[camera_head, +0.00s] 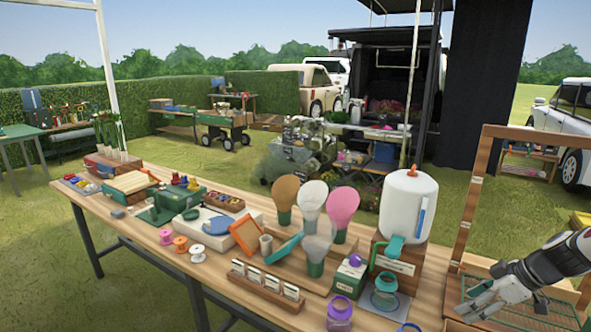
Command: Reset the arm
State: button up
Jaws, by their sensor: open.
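My gripper (487,302) is at the lower right, at the end of my white and black arm that comes in from the right edge. It is over the wire-mesh tray of a wooden frame (484,132) and looks empty. I cannot tell how far above the tray it is. The fingers point left and down. A wooden table (150,222) with many goods is to the left of it.
A white dispenser (405,205) on a wooden block stands at the table's right, left of my gripper. A purple jar (340,312) is at the front edge. Several paddle-shaped pieces (342,207) stand mid-table. Grass, carts and vehicles are behind.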

jog(key=s+a+r+m+g+h, duration=0.15)
jog(key=s+a+r, duration=0.25)
jog(key=a+r, duration=0.4)
jog(key=s+a+r+m+g+h, duration=0.1)
jog(key=s+a+r+m+h, duration=0.2)
jog(key=a+r, duration=0.6)
jog(key=s+a+r+m+t, duration=0.1)
jog(key=s+a+r+m, duration=0.1)
jog(key=s, duration=0.7)
jog(key=s+a+r+m+t, duration=0.1)
jog(key=s+a+r+m, duration=0.1)
jog(key=s+a+r, duration=0.3)
jog(key=s+a, duration=0.2)
jog(key=s, duration=0.2)
jog(key=shift+t, duration=0.35)
